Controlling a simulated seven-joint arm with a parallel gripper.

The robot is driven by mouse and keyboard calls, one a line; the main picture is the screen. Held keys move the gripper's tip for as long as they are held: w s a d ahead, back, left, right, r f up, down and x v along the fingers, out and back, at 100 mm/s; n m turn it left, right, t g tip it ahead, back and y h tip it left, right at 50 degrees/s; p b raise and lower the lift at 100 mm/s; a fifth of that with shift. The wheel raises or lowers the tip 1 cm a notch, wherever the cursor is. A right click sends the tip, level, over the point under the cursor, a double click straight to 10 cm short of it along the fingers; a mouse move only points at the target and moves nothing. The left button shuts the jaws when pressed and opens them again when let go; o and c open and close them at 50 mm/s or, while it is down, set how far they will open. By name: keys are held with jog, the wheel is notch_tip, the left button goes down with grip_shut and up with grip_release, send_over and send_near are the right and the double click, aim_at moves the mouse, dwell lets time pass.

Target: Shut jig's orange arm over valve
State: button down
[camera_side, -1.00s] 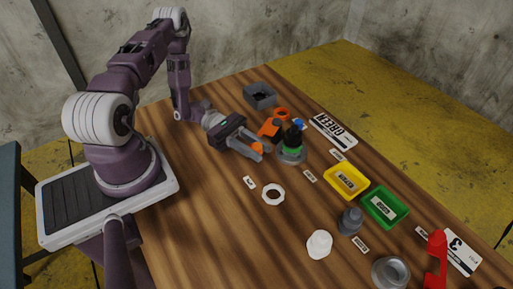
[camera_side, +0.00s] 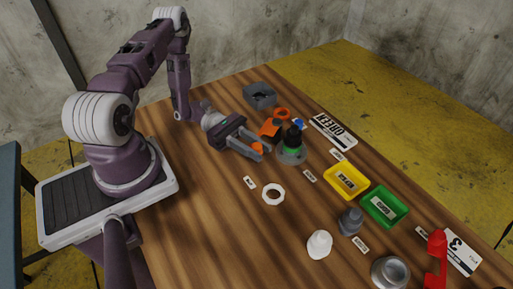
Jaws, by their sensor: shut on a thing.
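The jig (camera_side: 290,155) is a grey round base that holds a dark valve (camera_side: 293,135) with a green band, upright. The jig's orange arm (camera_side: 269,128) shows just left of the valve, beside it and not over its top. My gripper (camera_side: 261,150) is low at the left of the jig. Its fingers are shut on a small orange piece (camera_side: 258,147), which looks like the end of the orange arm. The fingers hide most of that piece, and I cannot tell how it joins the rest.
A grey box (camera_side: 259,95), an orange ring (camera_side: 282,113) and a small blue part (camera_side: 299,124) lie behind the jig. The wooden table (camera_side: 215,220) is clear at front left.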

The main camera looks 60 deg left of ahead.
dwell(0.3)
jog(key=shift+w+d+n+t+y, duration=0.3)
jog(key=shift+d+n+t, duration=0.15)
jog(key=shift+t, duration=0.2)
jog(key=shift+w+d+n+t+y, duration=0.25)
jog(key=shift+d+n+t, duration=0.2)
jog(key=shift+t, duration=0.2)
jog(key=w+d+n+t+y, duration=0.1)
jog(key=n+t+y, duration=0.1)
jog(key=w+d+n+t+y, duration=0.1)
jog(key=w+n+t, duration=0.1)
jog(key=w+d+n+t+y, duration=0.2)
jog(key=t, duration=0.1)
jog(key=shift+w+y, duration=0.15)
jog(key=shift+y, duration=0.2)
jog(key=shift+w+d+n+t+y, duration=0.2)
jog(key=shift+w+n+t+y, duration=0.35)
jog(key=shift+w+n+y, duration=0.4)
jog(key=shift+w+d+n+t+y, duration=0.2)
jog(key=shift+w+n+t+y, duration=0.4)
jog(key=shift+y, duration=0.55)
jog(key=shift+w+r, duration=0.1)
jog(key=c, duration=1.2)
grip_release()
jog(key=shift+o, duration=0.2)
jog(key=shift+a, duration=0.1)
